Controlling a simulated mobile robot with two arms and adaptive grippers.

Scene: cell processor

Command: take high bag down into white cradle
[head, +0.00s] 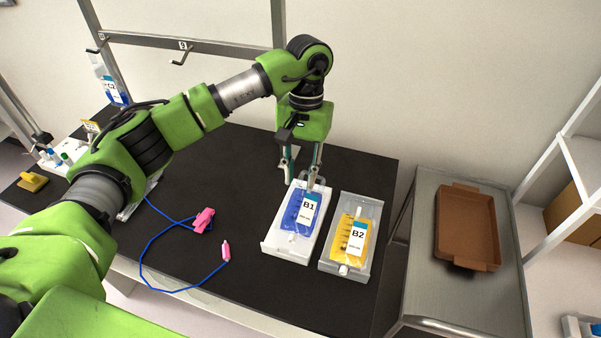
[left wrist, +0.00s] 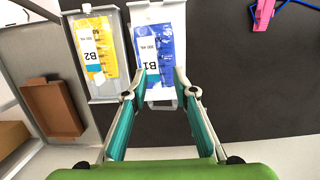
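A blue bag labelled B1 (head: 301,209) lies in a white cradle (head: 272,243) on the dark bench. In the left wrist view the B1 bag (left wrist: 152,45) and its cradle (left wrist: 161,12) lie ahead of the fingers. My left gripper (head: 303,176) points down over the far end of this cradle. In the left wrist view its teal-padded fingers (left wrist: 160,95) are spread apart at the end of the bag, with nothing seen clamped between them. My right gripper is not in view.
A yellow B2 bag (head: 352,238) lies in a grey tray (head: 337,267) beside the cradle. A blue cable (head: 150,244) with pink clamps (head: 203,220) lies left. A C2 bag (head: 115,93) hangs far left. An empty hook (head: 181,57) hangs on the rail. A brown tray (head: 468,225) sits on a metal cart.

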